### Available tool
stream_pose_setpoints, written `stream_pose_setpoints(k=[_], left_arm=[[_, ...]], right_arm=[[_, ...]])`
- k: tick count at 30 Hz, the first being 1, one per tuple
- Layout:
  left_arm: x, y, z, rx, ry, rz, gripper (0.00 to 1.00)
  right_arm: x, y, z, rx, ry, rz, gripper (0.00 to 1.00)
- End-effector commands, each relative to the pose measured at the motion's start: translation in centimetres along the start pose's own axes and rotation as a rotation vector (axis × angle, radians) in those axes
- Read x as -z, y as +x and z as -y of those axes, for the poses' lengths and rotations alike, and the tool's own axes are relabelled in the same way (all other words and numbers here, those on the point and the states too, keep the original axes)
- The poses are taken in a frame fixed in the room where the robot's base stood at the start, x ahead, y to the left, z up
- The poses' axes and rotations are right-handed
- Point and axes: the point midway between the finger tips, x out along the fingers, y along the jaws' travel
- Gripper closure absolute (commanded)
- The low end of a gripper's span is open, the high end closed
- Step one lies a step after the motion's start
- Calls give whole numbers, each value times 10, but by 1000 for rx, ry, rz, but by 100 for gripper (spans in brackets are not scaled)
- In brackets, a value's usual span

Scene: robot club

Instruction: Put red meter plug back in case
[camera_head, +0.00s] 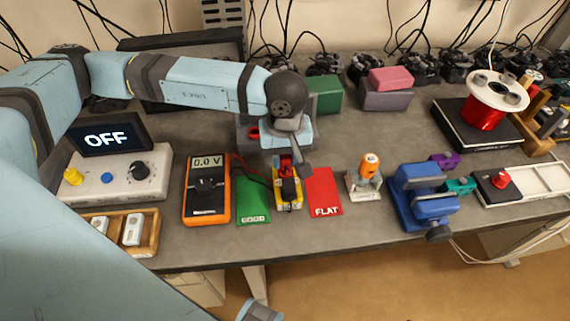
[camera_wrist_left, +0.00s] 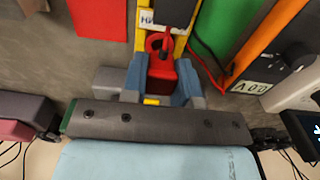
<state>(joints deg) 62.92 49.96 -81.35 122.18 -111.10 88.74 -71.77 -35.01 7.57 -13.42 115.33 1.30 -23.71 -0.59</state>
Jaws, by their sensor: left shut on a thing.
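My left gripper (camera_head: 287,165) reaches down over a yellow-framed holder (camera_head: 280,205) at the front middle of the bench. In the left wrist view, its blue-grey fingers (camera_wrist_left: 160,88) are shut on a red plug (camera_wrist_left: 162,71), which sits between them against the yellow frame (camera_wrist_left: 182,42). A red ring shows just beyond it, beside a dark block with a partly hidden label. An orange multimeter (camera_head: 194,213) reading 0.0 V lies to the left, with red and black leads running toward the holder. I cannot tell which thing is the case.
A green card (camera_head: 252,208) and a red FLAT card (camera_head: 324,192) flank the holder. A power supply (camera_head: 118,178) with an OFF screen stands left. An orange-topped stand (camera_head: 369,166) and a blue vise (camera_head: 421,196) are right. The bench's front edge is close.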

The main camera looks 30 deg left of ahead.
Motion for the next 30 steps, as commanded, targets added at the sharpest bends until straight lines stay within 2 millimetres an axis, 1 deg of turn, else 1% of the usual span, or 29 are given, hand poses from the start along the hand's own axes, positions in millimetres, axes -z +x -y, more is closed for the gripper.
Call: stream_pose_setpoints(k=[19,28,29,30], left_arm=[[0,-31,0,-1,0,0,95],[0,-34,0,0,0,0,95],[0,-34,0,0,0,0,75],[0,-34,0,0,0,0,84]], right_arm=[[5,-3,0,0,0,0,57],[5,-3,0,0,0,0,57],[5,-3,0,0,0,0,57],[5,-3,0,0,0,0,57]])
